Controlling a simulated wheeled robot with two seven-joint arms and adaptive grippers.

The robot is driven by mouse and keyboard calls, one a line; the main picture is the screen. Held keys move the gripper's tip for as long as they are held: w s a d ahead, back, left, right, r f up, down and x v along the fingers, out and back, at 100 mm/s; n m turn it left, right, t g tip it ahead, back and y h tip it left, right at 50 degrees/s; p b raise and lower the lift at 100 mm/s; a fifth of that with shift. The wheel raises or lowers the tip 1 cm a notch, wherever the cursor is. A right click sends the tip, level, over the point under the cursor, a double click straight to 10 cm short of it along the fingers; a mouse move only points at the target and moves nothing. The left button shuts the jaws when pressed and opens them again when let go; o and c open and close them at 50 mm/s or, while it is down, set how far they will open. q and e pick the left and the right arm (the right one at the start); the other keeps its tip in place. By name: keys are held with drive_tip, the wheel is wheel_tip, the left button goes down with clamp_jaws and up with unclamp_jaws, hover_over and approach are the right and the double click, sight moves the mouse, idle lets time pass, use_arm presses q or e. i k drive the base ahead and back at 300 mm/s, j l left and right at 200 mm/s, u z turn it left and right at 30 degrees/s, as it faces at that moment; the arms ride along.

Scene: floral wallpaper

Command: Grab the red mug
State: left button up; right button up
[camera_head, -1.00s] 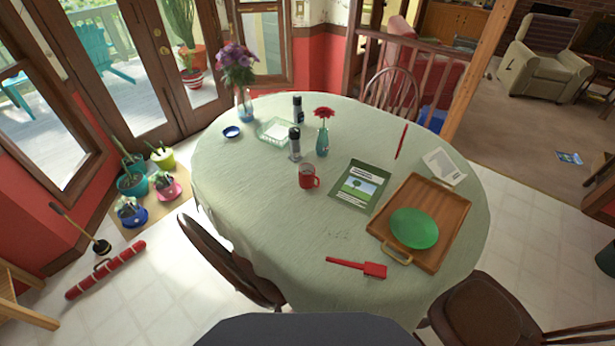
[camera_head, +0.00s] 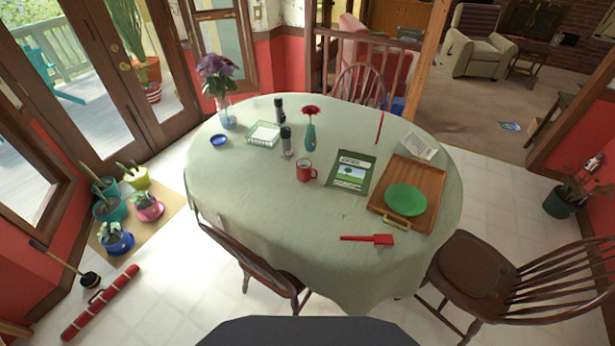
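The red mug (camera_head: 304,171) stands upright near the middle of the oval table, on a pale green tablecloth (camera_head: 250,205). Its handle points to the right. It is just left of a green booklet with a tree picture (camera_head: 351,174). Nothing touches or covers the mug. Neither of my grippers is in view.
Behind the mug stand dark-capped shakers (camera_head: 286,142) and a teal vase with a red flower (camera_head: 310,135). A wooden tray (camera_head: 432,182) with a green plate (camera_head: 405,199) lies right; a red spatula-like tool (camera_head: 380,239) lies nearer. Chairs (camera_head: 255,262) (camera_head: 490,275) flank the near edge. The tablecloth left of the mug is clear.

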sight(307, 172)
drive_tip(key=j+z, duration=0.2)
drive_tip(key=j, duration=0.25)
drive_tip(key=k+j+z, duration=0.2)
drive_tip(key=j, duration=0.2)
drive_tip(key=j+z, duration=0.2)
drive_tip(key=j, duration=0.2)
drive_tip(key=j+z, duration=0.2)
drive_tip(key=j, duration=0.25)
drive_tip(key=k+j+z, duration=0.2)
drive_tip(key=j, duration=0.25)
drive_tip(key=j+z, duration=0.2)
drive_tip(key=j, duration=0.3)
drive_tip(key=k+j+z, duration=0.2)
drive_tip(key=j, duration=0.2)
drive_tip(key=k+j+z, duration=0.2)
drive_tip(key=j, duration=0.25)
drive_tip(key=j+z, duration=0.2)
drive_tip(key=j, duration=0.2)
drive_tip(key=k, duration=0.05)
